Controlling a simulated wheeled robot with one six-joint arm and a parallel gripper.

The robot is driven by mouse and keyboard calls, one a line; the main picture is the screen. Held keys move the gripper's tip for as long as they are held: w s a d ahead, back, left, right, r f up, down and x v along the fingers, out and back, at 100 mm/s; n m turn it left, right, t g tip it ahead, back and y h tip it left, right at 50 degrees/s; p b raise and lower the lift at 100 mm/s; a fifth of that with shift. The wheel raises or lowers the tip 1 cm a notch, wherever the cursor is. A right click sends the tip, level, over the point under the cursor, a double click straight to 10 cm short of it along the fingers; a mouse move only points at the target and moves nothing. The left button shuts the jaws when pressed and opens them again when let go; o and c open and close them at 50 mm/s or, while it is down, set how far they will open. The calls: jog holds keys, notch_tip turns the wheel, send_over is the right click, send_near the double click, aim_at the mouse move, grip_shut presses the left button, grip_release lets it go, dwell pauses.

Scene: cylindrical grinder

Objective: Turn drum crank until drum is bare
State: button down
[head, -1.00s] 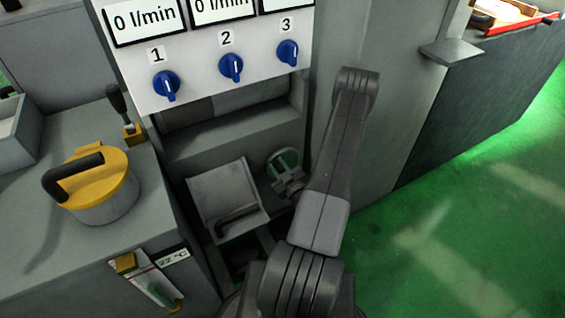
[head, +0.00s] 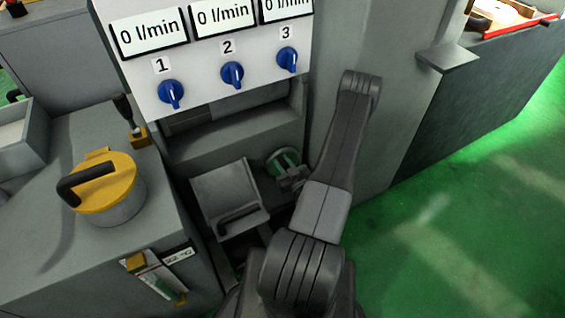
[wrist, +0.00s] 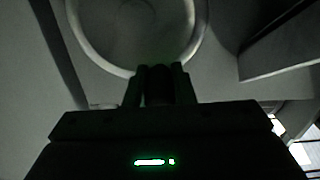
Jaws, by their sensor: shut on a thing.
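A round wheel-like part with a pale rim and greenish middle, which I take for the drum or its crank wheel (head: 284,158), sits low in the machine recess, left of my forearm. In the wrist view, a pale round rim (wrist: 88,52) fills the top middle. My gripper (wrist: 162,72) is at the lower edge of this rim, its two fingers shut on a short dark upright piece, the crank handle (wrist: 158,88). In the head view my gripper (head: 291,180) is partly hidden by my arm. Whether anything is wound on the drum cannot be told.
A grey hopper-like box with a dark handle (head: 228,190) is close on the left. A panel with blue knobs (head: 232,74) hangs above. A yellow-lidded pot (head: 110,205) stands on the left bench. Green floor (head: 450,230) is open on the right.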

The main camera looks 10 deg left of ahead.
jog(key=shift+f, duration=0.1)
jog(key=c, duration=1.2)
grip_release()
jog(key=shift+c, duration=0.2)
jog(key=shift+s+d, duration=0.1)
jog(key=v, duration=1.3)
jog(key=shift+s+d, duration=0.2)
jog(key=shift+s, duration=0.05)
